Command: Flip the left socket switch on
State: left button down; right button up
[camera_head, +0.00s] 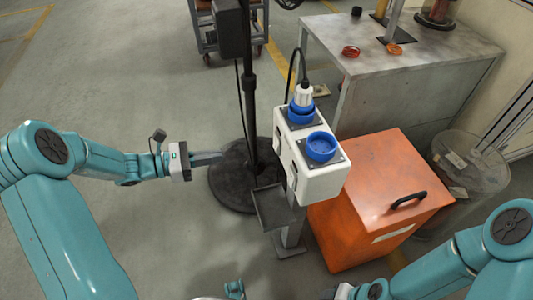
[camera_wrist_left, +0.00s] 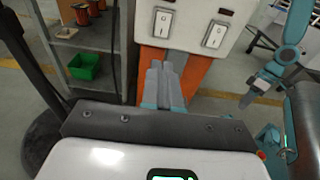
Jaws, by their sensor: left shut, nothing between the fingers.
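The white socket box (camera_head: 322,182) has two blue round sockets on top. A grey plug (camera_head: 303,95) sits in the far one. I cannot tell either rocker's position. My left gripper (camera_head: 222,155) is shut and empty, left of the box and apart from it. Its fingers (camera_wrist_left: 162,68) point toward the box, below the left switch. My right gripper is at the bottom edge of the head view, too small to read.
A black stand (camera_head: 250,80) with a round base rises between my left gripper and the box. A small grey tray (camera_head: 278,207) juts out below the box. An orange cabinet (camera_head: 375,165) stands to the right, a metal table (camera_head: 400,65) behind. Floor at left is clear.

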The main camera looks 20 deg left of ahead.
pick_arm(q)
jog(key=b, duration=0.3)
send_near(276, 144)
jog(key=w+d+f, duration=0.3)
jog(key=d, duration=0.1)
jog(key=shift+w+d+r, duration=0.1)
jog(key=shift+w+d, duration=0.45)
jog(key=shift+d, duration=0.05)
jog(key=shift+w+d, duration=0.1)
jog(key=shift+d, duration=0.1)
